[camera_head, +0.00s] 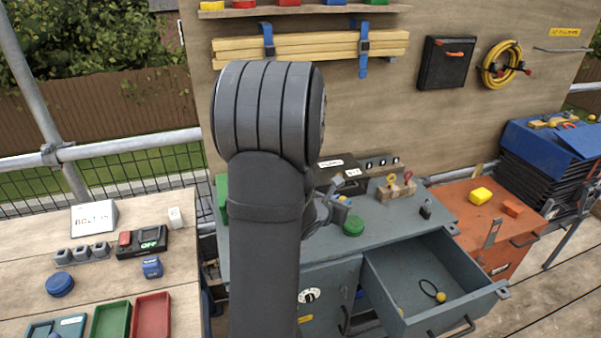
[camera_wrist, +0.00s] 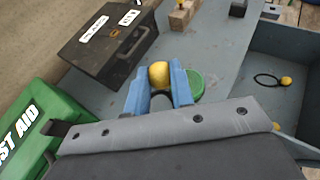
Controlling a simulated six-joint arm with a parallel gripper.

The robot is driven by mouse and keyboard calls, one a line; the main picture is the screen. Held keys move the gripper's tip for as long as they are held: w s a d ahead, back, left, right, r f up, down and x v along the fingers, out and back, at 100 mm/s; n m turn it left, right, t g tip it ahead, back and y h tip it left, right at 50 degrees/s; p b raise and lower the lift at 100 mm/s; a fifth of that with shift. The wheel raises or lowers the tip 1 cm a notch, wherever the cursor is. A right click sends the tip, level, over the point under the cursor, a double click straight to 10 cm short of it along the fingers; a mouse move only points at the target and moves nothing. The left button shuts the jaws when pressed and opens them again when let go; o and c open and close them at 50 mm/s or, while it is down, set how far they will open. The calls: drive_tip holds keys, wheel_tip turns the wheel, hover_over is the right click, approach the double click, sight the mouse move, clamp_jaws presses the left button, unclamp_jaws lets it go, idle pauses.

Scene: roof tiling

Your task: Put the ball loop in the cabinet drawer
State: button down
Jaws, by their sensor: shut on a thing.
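My gripper (camera_wrist: 158,84) has blue fingers and is shut on a yellow ball (camera_wrist: 158,73), with part of a dark loop below it; it looks like a ball loop. My gripper is above the grey cabinet top (camera_head: 320,245), mostly hidden behind my arm in the head view. The cabinet drawer (camera_head: 485,296) is open at the right. Another ball loop (camera_head: 440,297), a yellow ball on a black cord, lies on the drawer floor; it also shows in the wrist view (camera_wrist: 286,81). The held ball is left of the drawer, outside it.
A green round thing (camera_head: 353,226) stands on the cabinet top near my gripper. A black case (camera_wrist: 108,38) and a green first aid box (camera_wrist: 35,135) are close by. A wooden block with hooks (camera_head: 396,188) stands farther back. Much of the drawer floor is clear.

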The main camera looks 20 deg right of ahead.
drive_tip(key=w+a+r+n+t+y, duration=0.2)
drive_tip(key=w+a+r+n+y, duration=0.1)
drive_tip(key=a, duration=0.9)
drive_tip(key=w+a+r+n+t+y, duration=0.2)
drive_tip(key=w+a+n+y, duration=0.15)
drive_tip(key=a, duration=0.85)
drive_tip(key=w+a+r+n+t+y, duration=0.1)
drive_tip(key=w+a+r+n+y, duration=0.2)
drive_tip(key=a, duration=1)
drive_tip(key=s+a+r+n+g+y, duration=0.1)
drive_tip(key=s+a, duration=0.4)
drive_tip(key=a, duration=0.5)
drive_tip(key=s+a+r+n+g+y, duration=0.1)
drive_tip(key=s+a+r+n+y, duration=0.2)
drive_tip(key=a, duration=0.7)
drive_tip(key=s+a+r+n+g+y, duration=0.1)
drive_tip(key=s+a+n+y, duration=0.4)
drive_tip(key=a, duration=0.5)
drive_tip(key=s+r+y, duration=0.1)
drive_tip(key=s, duration=0.1)
drive_tip(key=shift+s+a+r, duration=0.35)
drive_tip(key=shift+s+a, duration=0.05)
